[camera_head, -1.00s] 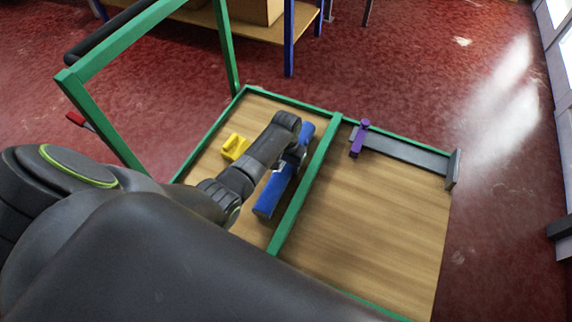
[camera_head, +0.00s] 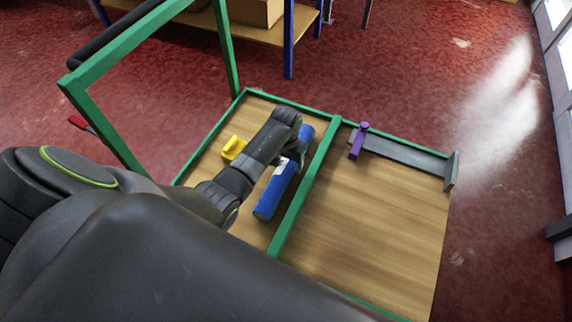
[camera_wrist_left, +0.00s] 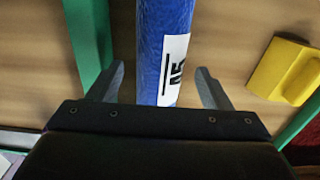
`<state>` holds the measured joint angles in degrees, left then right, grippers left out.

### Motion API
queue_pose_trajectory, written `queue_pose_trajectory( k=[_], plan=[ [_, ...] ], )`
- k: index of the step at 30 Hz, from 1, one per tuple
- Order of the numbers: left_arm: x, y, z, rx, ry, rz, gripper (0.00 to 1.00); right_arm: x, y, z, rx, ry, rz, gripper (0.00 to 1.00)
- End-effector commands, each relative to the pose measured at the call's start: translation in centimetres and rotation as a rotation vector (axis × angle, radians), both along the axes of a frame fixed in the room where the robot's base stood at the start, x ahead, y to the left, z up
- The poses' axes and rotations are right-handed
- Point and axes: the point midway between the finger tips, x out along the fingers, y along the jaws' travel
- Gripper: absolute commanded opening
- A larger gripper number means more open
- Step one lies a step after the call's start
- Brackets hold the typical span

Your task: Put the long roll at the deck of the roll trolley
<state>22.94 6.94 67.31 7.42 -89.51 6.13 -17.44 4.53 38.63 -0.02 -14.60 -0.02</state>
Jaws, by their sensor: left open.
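The long roll is a blue cylinder (camera_head: 276,192) with a white label. It lies on the wooden deck (camera_head: 376,225) of the green-framed roll trolley, alongside the green divider bar (camera_head: 304,190). In the left wrist view the roll (camera_wrist_left: 165,35) runs between the two fingers of my left gripper (camera_wrist_left: 160,88), with a gap on each side. The label faces up with black marks on it. My left gripper is open around the roll, and its fingers are mostly hidden behind my arm in the head view. My right gripper is not in view.
A yellow object (camera_head: 233,148) lies on the deck left of the roll and shows close by in the wrist view (camera_wrist_left: 287,70). A purple piece (camera_head: 358,141) sits by a grey bar (camera_head: 405,160) at the far right.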

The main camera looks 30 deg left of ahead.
Motion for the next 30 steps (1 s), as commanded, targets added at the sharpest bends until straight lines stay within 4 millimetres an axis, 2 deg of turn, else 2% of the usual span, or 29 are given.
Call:
queue_pose_trajectory(
  k=[1, 6, 12, 18, 30],
  plan=[
    [0.1, 0.0, 1.6, 0.0, -0.004, 0.0, 0.72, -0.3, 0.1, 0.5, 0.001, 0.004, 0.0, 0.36],
    [0.1, 0.0, 5.2, -0.001, -0.004, -0.001, 0.72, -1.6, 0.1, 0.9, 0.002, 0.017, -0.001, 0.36],
    [0.1, 0.0, 8.0, -0.001, -0.001, 0.0, 0.72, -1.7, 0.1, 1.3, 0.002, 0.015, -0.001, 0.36],
    [0.0, 0.0, 8.8, 0.0, 0.001, 0.0, 0.72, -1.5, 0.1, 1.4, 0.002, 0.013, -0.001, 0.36],
    [0.0, 0.0, 8.7, 0.0, 0.0, 0.0, 0.72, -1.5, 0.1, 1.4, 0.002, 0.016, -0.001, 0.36]
  ],
)
